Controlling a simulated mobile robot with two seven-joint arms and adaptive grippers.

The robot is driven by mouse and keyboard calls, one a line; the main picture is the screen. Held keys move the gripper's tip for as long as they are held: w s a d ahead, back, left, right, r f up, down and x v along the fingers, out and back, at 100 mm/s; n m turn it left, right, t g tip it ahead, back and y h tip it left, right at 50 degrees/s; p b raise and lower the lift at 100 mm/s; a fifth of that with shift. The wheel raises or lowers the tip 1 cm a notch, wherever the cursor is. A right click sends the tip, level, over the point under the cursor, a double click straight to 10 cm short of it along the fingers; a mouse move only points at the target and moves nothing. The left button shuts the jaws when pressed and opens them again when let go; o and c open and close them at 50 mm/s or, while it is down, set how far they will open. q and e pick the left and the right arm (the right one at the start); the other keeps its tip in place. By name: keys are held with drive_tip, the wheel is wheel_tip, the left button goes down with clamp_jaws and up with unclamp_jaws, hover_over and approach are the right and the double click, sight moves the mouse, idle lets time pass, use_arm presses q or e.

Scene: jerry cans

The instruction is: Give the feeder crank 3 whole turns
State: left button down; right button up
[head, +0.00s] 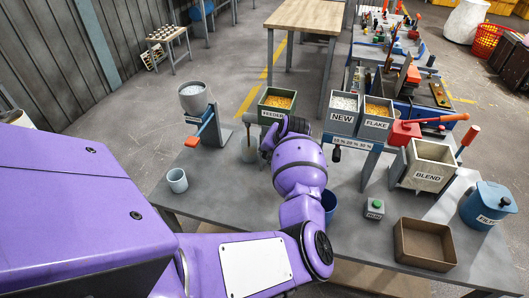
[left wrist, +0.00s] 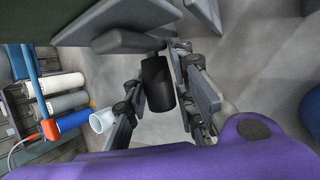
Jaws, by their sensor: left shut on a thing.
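The feeder is a green bin (head: 272,117) labelled FEEDER, holding orange-yellow flakes, near the middle of the bench in the head view. A pale spout sticks out at its left, above a cup-like vessel (head: 250,150). My left gripper (head: 290,127) is at the feeder's front right; my purple wrist hides most of the crank there. In the left wrist view, a black cylindrical crank knob (left wrist: 157,82) lies between the two fingers of my left gripper (left wrist: 157,100), which are shut on it. My right gripper is not in view.
Right of my wrist stand the NEW bin (head: 343,122), the FLAKE bin (head: 376,123) and the BLEND box (head: 428,180). A green button (head: 375,209), a brown tray (head: 425,244) and a blue FILTER pot (head: 487,205) lie nearer. A pale cup (head: 177,180) stands left.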

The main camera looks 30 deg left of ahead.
use_arm(q)
drive_tip(key=shift+w+r, duration=0.2)
drive_tip(key=shift+r, duration=0.1)
drive_tip(key=c, duration=1.5)
unclamp_jaws()
drive_tip(key=shift+c, duration=0.2)
drive_tip(key=shift+d+f, duration=0.1)
drive_tip(key=shift+f, duration=0.05)
drive_tip(key=shift+s, duration=0.1)
wheel_tip(320, 180, up, 10)
